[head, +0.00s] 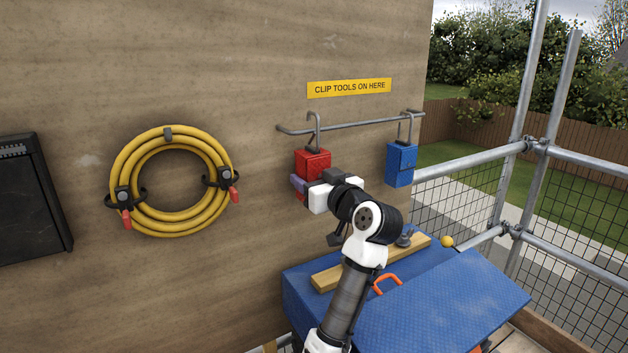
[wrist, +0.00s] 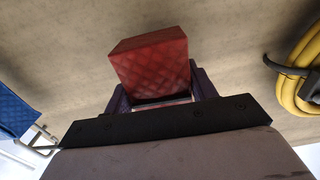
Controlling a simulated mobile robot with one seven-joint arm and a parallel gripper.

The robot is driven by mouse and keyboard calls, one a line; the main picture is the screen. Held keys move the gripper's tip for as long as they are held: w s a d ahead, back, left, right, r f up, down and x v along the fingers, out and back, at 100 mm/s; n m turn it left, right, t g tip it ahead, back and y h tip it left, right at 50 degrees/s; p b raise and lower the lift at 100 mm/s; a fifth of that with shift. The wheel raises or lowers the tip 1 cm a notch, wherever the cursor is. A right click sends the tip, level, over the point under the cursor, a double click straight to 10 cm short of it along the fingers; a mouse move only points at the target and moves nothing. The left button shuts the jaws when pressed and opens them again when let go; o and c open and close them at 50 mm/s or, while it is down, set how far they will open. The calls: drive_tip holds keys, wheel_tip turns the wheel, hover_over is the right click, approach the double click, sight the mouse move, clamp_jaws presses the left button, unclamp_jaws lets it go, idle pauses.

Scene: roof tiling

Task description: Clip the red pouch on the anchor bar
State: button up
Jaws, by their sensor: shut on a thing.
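The red pouch (head: 311,162) is up against the anchor bar (head: 350,126) under the yellow sign. Its metal hook (head: 314,128) reaches up to the bar and appears to loop over it near its left end. My gripper (head: 312,191) is shut on the lower part of the red pouch. In the wrist view the red pouch (wrist: 150,65) stands between the dark fingers (wrist: 160,95). A blue pouch (head: 401,164) hangs by its hook near the bar's right end. It also shows at the left of the wrist view (wrist: 14,110). The hook's exact seating on the bar is too small to tell.
A coiled yellow hose (head: 172,224) hangs on the wall to the left, beside a black panel (head: 30,200). A blue box (head: 440,310) with a wooden strip (head: 330,278) on top stands below. Scaffold rails (head: 480,157) run along the right.

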drive_tip(key=shift+f, duration=0.1)
idle(0.6)
drive_tip(key=shift+f+b, duration=0.4)
drive_tip(key=shift+b, duration=0.05)
drive_tip(key=shift+f, duration=0.15)
drive_tip(key=shift+f+b, duration=0.4)
drive_tip(key=shift+b, duration=0.05)
drive_tip(key=o, duration=1.3)
drive_tip(key=shift+o, duration=0.2)
